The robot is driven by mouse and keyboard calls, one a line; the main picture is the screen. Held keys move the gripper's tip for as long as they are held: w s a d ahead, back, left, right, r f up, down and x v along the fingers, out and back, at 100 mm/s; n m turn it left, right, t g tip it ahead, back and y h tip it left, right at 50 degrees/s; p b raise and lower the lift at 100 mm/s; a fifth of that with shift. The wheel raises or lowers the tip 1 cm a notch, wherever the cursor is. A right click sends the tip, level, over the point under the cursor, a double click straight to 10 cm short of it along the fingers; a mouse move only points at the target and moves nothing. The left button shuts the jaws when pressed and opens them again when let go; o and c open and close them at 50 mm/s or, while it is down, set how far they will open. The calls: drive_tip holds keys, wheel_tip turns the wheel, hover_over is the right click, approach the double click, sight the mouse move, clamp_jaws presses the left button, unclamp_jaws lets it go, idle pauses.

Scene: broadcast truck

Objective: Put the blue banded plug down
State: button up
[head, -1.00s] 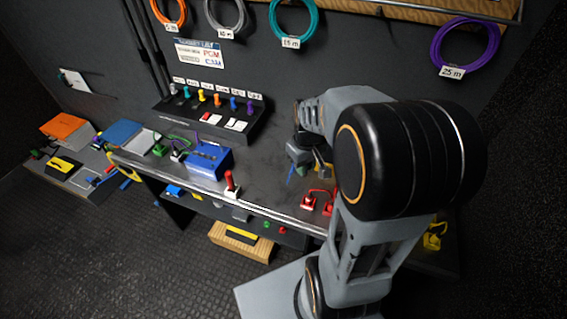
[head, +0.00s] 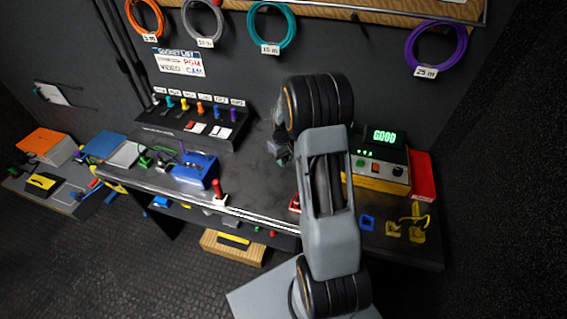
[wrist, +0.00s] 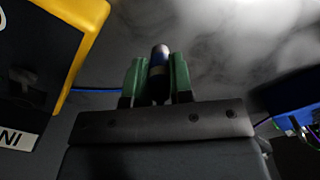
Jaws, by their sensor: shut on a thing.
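The blue banded plug (wrist: 158,66) shows in the wrist view, upright between the two green fingers of my gripper (wrist: 157,78). It has a rounded metallic tip and a dark blue band. My gripper is shut on it. A blue cable (wrist: 95,91) runs off to the left behind the fingers. In the head view my gripper (head: 281,158) is over the middle of the dark bench (head: 255,185), mostly hidden by my arm. The plug cannot be made out there, and I cannot tell whether it touches the bench.
A tester with a green "GOOD" display (head: 384,136) stands right of my arm. A blue box (head: 196,170) and a red plug (head: 217,190) are to the left. A rack of coloured plugs (head: 190,120) stands at the back. Yellow connectors (head: 418,230) lie front right.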

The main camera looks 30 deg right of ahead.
drive_tip(key=shift+f+p, duration=0.3)
drive_tip(key=shift+f, duration=1.2)
drive_tip(key=shift+f, duration=0.2)
drive_tip(key=o, duration=0.8)
drive_tip(key=shift+o, duration=0.2)
drive_tip(key=shift+r, duration=0.15)
